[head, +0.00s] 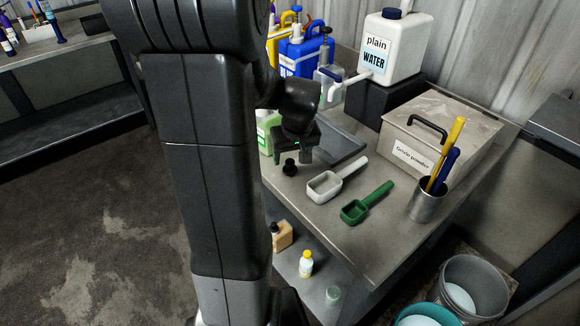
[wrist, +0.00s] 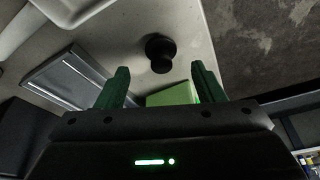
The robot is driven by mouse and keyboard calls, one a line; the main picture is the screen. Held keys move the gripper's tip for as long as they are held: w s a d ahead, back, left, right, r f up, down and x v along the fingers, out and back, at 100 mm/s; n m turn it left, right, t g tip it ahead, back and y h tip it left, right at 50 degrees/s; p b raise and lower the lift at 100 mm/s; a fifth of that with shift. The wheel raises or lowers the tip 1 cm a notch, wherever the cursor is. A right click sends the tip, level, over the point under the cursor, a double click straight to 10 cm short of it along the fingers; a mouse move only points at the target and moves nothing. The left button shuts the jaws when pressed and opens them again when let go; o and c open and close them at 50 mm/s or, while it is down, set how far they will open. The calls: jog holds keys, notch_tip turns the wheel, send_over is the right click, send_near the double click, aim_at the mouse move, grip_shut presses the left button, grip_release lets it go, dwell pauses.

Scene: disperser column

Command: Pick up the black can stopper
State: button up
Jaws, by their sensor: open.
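The black can stopper (head: 290,167) stands on the grey metal table near its left edge. In the wrist view the stopper (wrist: 160,53) shows as a dark round knob, ahead of and roughly between the two green fingers. My gripper (head: 302,156) hangs above and just beside the stopper, close to it in the head view. In the wrist view my gripper (wrist: 160,85) has its fingers spread apart with nothing between them. I cannot tell the exact height gap to the stopper.
A white scoop (head: 326,184) and a green scoop (head: 356,209) lie right of the stopper. A green container (head: 265,130) stands close behind my gripper, by a grey tray (head: 343,143). A lidded box (head: 470,125), a pen cup (head: 426,203) and a water can (head: 393,50) stand farther right.

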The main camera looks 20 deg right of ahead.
aim_at(290, 161)
jog(key=shift+x, duration=2.05)
jog(key=shift+a, duration=0.1)
jog(key=c, duration=1.1)
